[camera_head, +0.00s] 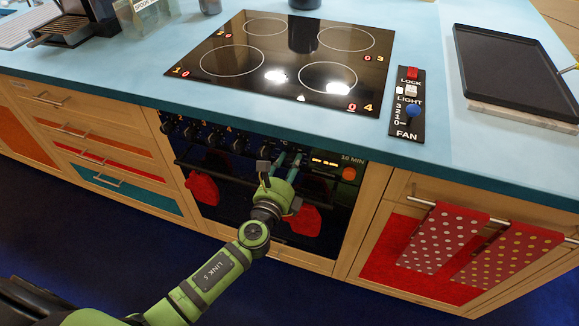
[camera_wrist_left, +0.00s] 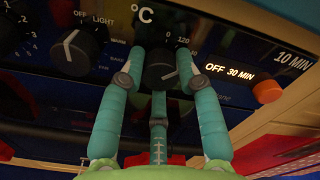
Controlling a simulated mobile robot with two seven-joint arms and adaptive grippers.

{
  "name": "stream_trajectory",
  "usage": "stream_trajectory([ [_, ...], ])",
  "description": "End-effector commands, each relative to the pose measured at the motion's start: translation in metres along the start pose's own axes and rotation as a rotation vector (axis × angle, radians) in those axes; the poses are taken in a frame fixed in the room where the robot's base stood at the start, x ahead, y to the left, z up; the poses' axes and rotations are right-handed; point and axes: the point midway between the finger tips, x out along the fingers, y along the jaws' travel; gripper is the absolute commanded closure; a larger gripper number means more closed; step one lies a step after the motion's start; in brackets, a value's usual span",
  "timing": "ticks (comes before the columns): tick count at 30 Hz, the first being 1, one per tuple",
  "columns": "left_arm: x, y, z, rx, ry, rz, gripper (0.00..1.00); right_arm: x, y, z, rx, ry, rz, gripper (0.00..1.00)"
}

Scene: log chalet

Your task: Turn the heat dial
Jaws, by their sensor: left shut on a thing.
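The heat dial (camera_wrist_left: 160,72) is a black round knob under the °C mark on the oven's dark control panel. Numbers, one reading 120, show at its upper right. My left gripper (camera_wrist_left: 158,68) has its teal fingers on both sides of the dial and is shut on it. In the head view, my left gripper (camera_head: 284,163) reaches the panel at the oven front, and its fingers and wrist hide the dial. I cannot read the dial's pointer clearly. My right gripper is not in view.
A black mode knob (camera_wrist_left: 80,50) with OFF and LIGHT marks sits left of the dial. An orange button (camera_wrist_left: 267,90) is to the right, below a timer display. The cooktop (camera_head: 285,60) lies above. Red mitts and a dotted towel (camera_head: 440,238) hang on the fronts.

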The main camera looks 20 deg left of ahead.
Motion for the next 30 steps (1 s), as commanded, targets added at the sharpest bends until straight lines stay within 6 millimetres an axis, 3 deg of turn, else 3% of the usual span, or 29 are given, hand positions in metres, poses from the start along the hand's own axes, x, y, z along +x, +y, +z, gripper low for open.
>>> stream_trajectory([
  [18,0.003,0.000,0.007,-0.566,-0.018,-0.008,0.99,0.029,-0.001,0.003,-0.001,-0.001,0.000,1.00],
  [30,0.003,0.001,0.008,-0.790,-0.017,-0.009,0.99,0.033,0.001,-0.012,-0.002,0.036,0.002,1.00],
])
